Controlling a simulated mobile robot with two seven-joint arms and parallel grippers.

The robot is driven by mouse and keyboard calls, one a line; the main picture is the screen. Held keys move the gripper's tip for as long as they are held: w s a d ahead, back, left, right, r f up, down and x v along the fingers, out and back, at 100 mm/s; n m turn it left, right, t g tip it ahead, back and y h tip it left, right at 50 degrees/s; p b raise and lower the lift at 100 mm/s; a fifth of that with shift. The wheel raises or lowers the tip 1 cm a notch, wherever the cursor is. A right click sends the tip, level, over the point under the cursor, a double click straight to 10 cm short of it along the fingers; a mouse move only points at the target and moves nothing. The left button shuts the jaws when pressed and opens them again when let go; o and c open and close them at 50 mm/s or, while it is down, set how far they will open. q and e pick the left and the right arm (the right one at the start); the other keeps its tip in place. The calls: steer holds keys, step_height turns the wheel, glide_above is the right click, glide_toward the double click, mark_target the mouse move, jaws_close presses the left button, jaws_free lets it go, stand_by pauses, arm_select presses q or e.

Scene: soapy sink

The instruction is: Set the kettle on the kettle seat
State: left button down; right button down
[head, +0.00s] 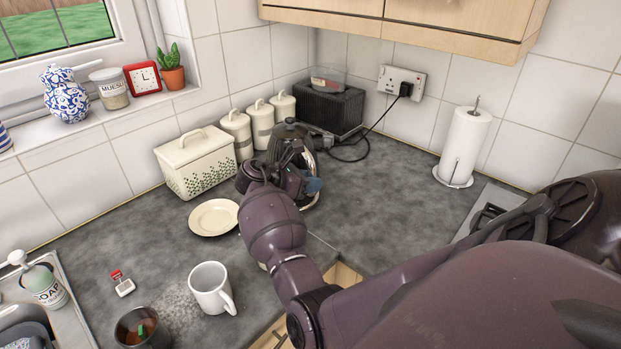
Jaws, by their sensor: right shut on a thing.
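The kettle (291,131), silver metal with dark parts, stands at the back of the grey counter, in front of the dark box and the white canisters. My right gripper (303,180) is shut on the kettle, and my wrist and forearm cover much of its front. I cannot tell whether the kettle's bottom touches anything. The kettle seat cannot be made out; a black cord runs from the wall socket to just behind the kettle. My left gripper is not in view.
A cream bread bin (197,162), canisters (236,133) and a plate (214,217) lie left of the kettle. A dark box (333,108) with a tub on top stands behind. A paper towel roll (465,145) is at right. The counter between is clear. A mug (211,288) stands in front.

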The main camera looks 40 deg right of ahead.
steer(key=shift+f, duration=0.4)
stand_by(0.3)
steer(key=c, duration=0.9)
jaws_free()
steer(key=shift+f, duration=0.15)
steer(key=shift+c, duration=0.2)
